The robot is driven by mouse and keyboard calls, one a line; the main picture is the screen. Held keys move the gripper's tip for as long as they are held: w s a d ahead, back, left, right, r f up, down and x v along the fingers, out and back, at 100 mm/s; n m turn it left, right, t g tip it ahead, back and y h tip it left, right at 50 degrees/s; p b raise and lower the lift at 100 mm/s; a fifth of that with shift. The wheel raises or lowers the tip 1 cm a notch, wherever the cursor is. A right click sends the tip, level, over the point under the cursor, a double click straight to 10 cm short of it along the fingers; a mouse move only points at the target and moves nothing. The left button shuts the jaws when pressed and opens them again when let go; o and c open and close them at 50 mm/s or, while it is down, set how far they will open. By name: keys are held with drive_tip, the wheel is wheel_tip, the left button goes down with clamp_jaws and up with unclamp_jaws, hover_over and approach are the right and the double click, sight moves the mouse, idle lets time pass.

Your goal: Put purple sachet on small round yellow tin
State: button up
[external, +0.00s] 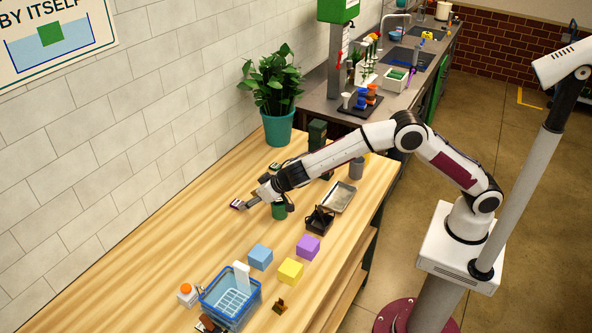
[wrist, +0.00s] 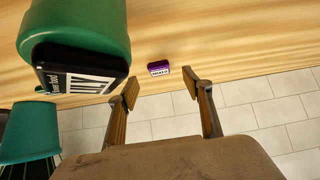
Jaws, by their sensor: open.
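The purple sachet (wrist: 158,68), small with a white label, lies on the wooden table in the wrist view, just beyond my fingertips and between their lines. In the external view a small purple and white item (external: 236,204) shows at the tip of my gripper (external: 246,202). My gripper, also in the wrist view (wrist: 161,88), has its two fingers apart with nothing between them. I cannot clearly make out the small round yellow tin; only a bit of yellow (external: 367,156) shows behind a grey cylinder, and I cannot tell what it is.
A green labelled container (wrist: 75,35) is close on the left in the wrist view. A green can (external: 279,210) stands below my wrist.

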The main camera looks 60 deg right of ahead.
idle(0.3)
drive_tip(key=shift+d+x, duration=0.2)
drive_tip(key=shift+x, duration=2.4)
drive_tip(key=shift+r, duration=0.15)
drive_tip(key=c, duration=1)
drive_tip(key=shift+o, duration=0.2)
drive_tip(key=shift+w, duration=0.1)
wheel_tip(320, 180, up, 10)
